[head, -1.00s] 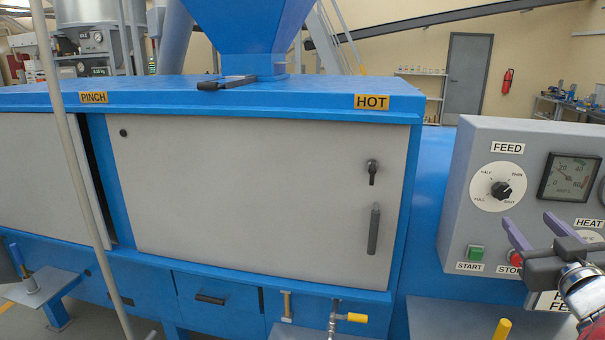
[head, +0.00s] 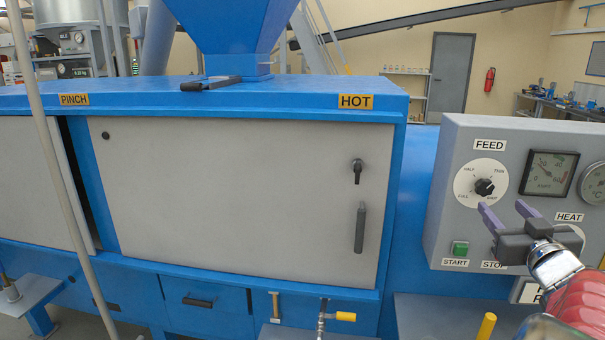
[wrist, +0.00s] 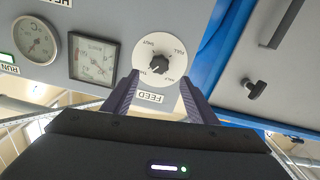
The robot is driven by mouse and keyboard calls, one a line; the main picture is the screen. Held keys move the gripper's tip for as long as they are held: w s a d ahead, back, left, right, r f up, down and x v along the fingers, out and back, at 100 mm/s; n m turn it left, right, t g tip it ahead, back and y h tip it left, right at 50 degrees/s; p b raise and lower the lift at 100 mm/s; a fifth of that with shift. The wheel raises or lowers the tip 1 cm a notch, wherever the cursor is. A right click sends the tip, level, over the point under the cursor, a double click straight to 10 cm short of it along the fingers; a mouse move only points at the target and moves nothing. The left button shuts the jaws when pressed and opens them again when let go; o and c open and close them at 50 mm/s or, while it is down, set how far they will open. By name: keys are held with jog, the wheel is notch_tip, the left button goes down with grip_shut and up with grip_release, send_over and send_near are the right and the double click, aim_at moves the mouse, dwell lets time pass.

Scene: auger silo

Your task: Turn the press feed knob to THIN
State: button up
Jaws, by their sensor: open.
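The FEED knob (head: 484,187) is black and sits on a round white dial (head: 466,172) marked HALF, THIN, FULL and SHUT, on the grey control panel at right. I cannot read its pointer setting surely. In the wrist view the panel appears upside down, with the knob (wrist: 160,64) between and beyond my finger tips. My gripper (head: 501,206) has purple fingers, open and empty, in front of the panel and just below and right of the knob in the head view. No contact with the knob shows.
The green START button (head: 460,248) is below the dial; the STOP label (head: 494,266) is partly behind my gripper. A square gauge (head: 549,173) is right of the dial. The blue press with its grey HOT door (head: 240,200) fills the left. A yellow-topped post (head: 487,326) stands below.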

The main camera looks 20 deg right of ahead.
aim_at(485, 190)
jog(key=x, duration=1)
jog(key=shift+s, duration=0.1)
jog(key=shift+c, duration=0.4)
jog(key=shift+a, duration=0.1)
jog(key=c, duration=1)
jog(key=shift+m, duration=0.7)
